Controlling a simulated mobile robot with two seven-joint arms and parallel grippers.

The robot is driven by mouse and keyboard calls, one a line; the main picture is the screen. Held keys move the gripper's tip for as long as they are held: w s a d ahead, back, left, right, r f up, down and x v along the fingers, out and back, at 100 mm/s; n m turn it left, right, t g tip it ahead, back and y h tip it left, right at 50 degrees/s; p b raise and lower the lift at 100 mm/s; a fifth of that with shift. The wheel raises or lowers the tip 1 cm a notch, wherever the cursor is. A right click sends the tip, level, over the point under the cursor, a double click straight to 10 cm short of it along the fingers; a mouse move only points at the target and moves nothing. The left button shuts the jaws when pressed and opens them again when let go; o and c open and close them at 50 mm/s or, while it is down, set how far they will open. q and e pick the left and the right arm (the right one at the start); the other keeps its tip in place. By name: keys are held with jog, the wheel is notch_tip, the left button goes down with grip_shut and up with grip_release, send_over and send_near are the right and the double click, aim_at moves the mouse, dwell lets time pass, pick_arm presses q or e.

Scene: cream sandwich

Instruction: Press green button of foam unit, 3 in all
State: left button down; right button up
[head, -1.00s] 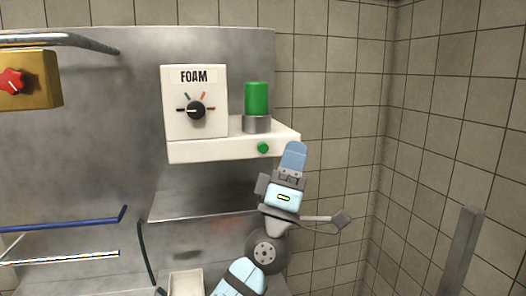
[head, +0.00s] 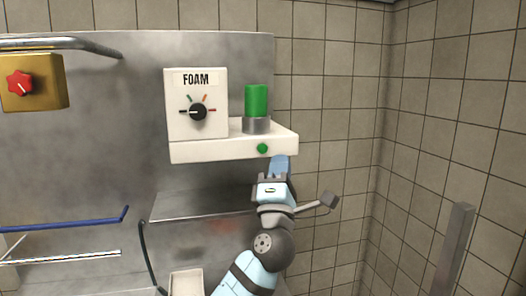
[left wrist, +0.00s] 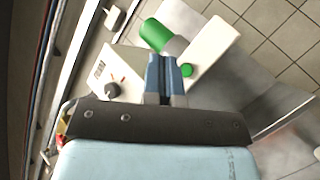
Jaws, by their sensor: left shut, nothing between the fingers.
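The white foam unit (head: 220,148) is mounted on the steel wall panel, with a FOAM label and a black dial (head: 198,112). Its round green button (head: 262,148) is on the front edge of the ledge; it also shows in the left wrist view (left wrist: 187,70). A green cylinder in a grey collar (head: 256,101) stands on the ledge. My left gripper (head: 279,165) is shut and empty, with its tips just below and right of the button in the head view. In the left wrist view the fingertips (left wrist: 166,62) are beside the button, apart from it in the picture. My right gripper is not in view.
A steel shelf (head: 200,205) lies below the unit, with a pale container (head: 186,282) lower down. A yellow box with a red knob (head: 33,82) and blue and white bars are at the left. The tiled wall (head: 335,100) on the right is bare.

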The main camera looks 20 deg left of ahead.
aim_at(262, 148)
pick_arm(q)
jog(key=w+a+b, duration=0.1)
jog(key=w, duration=0.1)
jog(key=w+a+b, duration=0.1)
jog(key=w+a, duration=0.2)
jog(key=w, duration=0.1)
jog(key=shift+w+a+b, duration=0.25)
jog(key=shift+w+b, duration=0.05)
jog(key=shift+b, duration=0.1)
dwell(0.3)
dwell(0.7)
dwell(0.7)
jog(key=shift+w+a, duration=0.1)
jog(key=shift+w, duration=0.05)
jog(key=shift+w+a, duration=0.15)
jog(key=shift+w, duration=0.05)
